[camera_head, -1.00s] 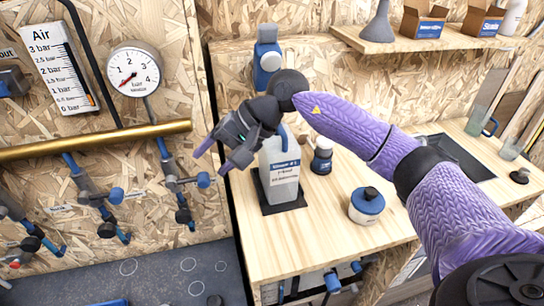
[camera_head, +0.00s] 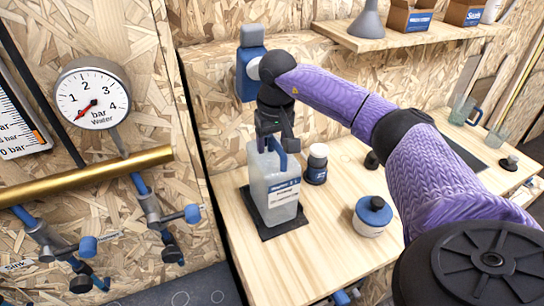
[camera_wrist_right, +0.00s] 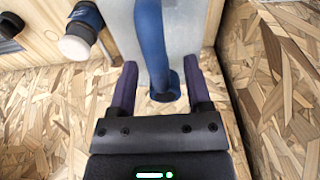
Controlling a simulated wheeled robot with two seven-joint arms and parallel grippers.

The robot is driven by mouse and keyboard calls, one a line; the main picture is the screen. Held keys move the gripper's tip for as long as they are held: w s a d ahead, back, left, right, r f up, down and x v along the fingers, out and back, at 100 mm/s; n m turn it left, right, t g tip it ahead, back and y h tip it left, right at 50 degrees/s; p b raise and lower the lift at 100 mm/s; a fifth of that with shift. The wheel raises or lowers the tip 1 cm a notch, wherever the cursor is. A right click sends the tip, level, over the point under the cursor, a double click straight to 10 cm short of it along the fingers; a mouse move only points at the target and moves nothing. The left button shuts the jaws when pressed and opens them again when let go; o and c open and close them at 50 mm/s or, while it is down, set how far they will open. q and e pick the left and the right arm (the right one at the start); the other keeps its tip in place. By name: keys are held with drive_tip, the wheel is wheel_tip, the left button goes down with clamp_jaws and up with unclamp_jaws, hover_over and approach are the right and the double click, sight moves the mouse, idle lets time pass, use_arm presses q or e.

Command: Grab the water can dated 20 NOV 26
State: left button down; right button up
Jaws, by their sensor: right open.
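A translucent water can (camera_head: 273,195) with a blue handle (camera_head: 276,152) and a blue-and-white label stands upright on a black mat (camera_head: 262,226) on the wooden worktop. The label's print is too small to read a date. My right gripper (camera_head: 270,137) points down at the can's top, near the handle. In the right wrist view the open fingers (camera_wrist_right: 160,90) are on either side of the blue handle (camera_wrist_right: 150,40), and no grip on it shows. My left gripper is not in view.
A small dark bottle with a white cap (camera_head: 317,165) stands close to the can's right. A white jar with a blue lid (camera_head: 371,216) stands farther right. A blue device (camera_head: 248,75) hangs on the wall behind. The front worktop is clear.

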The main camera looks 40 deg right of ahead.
clamp_jaws()
idle(1.4)
